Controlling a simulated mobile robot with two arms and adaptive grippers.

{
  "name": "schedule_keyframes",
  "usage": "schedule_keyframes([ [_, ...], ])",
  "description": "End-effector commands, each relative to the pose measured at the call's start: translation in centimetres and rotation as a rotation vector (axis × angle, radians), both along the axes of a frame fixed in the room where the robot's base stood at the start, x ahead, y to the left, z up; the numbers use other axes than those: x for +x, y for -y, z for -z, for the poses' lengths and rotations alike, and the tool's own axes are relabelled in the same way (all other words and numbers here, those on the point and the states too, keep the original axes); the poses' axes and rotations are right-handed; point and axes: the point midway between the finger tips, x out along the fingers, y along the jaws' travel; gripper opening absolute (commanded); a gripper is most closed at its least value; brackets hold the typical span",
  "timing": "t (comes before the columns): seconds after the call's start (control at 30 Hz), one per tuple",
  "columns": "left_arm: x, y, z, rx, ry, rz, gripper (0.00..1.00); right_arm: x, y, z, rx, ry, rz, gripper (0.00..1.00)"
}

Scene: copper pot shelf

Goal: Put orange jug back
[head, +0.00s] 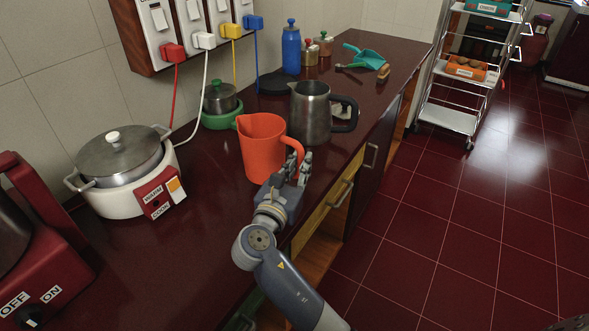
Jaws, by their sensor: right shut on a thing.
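The orange jug (262,145) is upright over the dark red counter, with its spout to the left and its handle to the right. I cannot tell whether its base touches the counter. My right gripper (297,166) is shut on the jug's handle at its lower right side. The fingers cover part of the handle. My left gripper is not in view.
A steel pitcher (311,112) stands just behind the jug. A small pot on a green base (219,123) is at its back left. A white cooker (113,181) is further left. The counter (215,240) in front is clear. A shelf trolley (448,117) stands on the floor.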

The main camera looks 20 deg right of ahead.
Motion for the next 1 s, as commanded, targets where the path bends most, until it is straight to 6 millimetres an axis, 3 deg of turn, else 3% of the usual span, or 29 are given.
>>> schedule_keyframes([
  [0.1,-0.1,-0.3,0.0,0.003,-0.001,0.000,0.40,2.1,0.1,0.0,-0.001,0.004,0.000,0.00],
  [0.23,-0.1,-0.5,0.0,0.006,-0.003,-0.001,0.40,3.1,0.2,0.1,0.000,0.004,0.000,0.00],
  [0.53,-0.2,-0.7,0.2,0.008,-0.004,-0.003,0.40,3.2,0.2,3.5,-0.001,0.000,0.000,0.00],
  [0.93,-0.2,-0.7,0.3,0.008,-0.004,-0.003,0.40,3.2,0.2,4.1,-0.001,0.002,0.000,0.00],
  [0.97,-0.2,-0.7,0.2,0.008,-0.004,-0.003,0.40,3.2,0.2,4.1,0.000,-0.001,0.000,0.20],
  [1.0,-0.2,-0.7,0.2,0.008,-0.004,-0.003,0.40,3.2,0.2,4.1,0.000,-0.001,0.000,0.29],
])
